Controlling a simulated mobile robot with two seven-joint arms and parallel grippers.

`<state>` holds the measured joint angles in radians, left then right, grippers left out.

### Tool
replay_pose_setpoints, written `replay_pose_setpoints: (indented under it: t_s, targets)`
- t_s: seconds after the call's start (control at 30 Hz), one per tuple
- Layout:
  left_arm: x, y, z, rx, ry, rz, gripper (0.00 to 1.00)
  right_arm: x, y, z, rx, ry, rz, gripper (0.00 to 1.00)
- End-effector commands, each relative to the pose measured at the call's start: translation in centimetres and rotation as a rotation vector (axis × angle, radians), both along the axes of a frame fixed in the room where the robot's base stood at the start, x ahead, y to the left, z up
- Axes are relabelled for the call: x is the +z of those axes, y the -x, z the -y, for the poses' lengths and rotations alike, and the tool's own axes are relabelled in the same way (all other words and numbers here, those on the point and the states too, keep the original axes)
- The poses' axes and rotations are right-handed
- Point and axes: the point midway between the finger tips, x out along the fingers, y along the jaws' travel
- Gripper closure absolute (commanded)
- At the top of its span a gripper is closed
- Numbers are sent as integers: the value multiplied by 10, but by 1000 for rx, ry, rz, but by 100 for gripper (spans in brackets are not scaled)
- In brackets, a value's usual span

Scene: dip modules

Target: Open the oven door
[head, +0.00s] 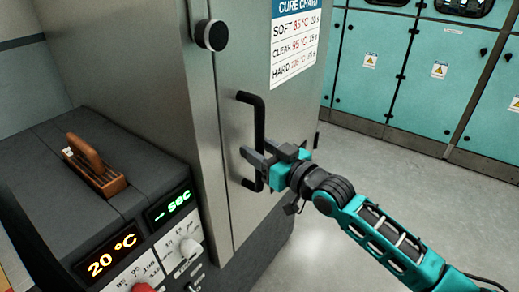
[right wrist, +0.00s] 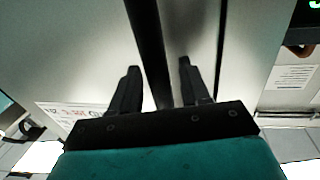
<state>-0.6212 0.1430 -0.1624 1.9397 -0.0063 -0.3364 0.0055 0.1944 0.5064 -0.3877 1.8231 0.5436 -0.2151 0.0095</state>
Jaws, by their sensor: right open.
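The oven is a tall grey metal cabinet, and its door (head: 284,105) looks shut, with a thin seam along its left side. A black vertical bar handle (head: 259,118) stands out from the door. My right gripper (head: 250,169) is open at the lower part of the handle, with its fingers to either side of the bar. In the right wrist view the handle (right wrist: 147,35) runs between the two separated fingers (right wrist: 158,80), with a gap visible on each side. I cannot tell whether a finger touches it. My left gripper is not in view.
A round black knob (head: 211,35) sits near the door's upper left. A cure chart (head: 295,38) is on the door. Left is a dark control unit (head: 120,215) with displays, dials and a wooden-handled block (head: 94,165) on top. Teal cabinets (head: 415,70) stand behind open floor (head: 420,190).

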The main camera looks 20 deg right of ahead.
Motion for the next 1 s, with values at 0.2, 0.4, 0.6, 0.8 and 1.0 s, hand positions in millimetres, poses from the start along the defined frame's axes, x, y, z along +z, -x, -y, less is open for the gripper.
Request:
replay_pose_setpoints:
  t_s: [0.2, 0.4, 0.6, 0.8, 1.0]
  targets:
    - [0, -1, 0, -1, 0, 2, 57, 0, 0, 0, 0, 0, 0, 70]
    - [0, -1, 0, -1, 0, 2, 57, 0, 0, 0, 0, 0, 0, 89]
    - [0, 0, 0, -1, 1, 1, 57, 0, 0, 0, 0, 0, 0, 100]
    - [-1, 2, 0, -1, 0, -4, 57, 0, 0, 0, 0, 0, 0, 100]
    - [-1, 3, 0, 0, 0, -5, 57, 0, 1, 1, 2, 1, 0, 100]
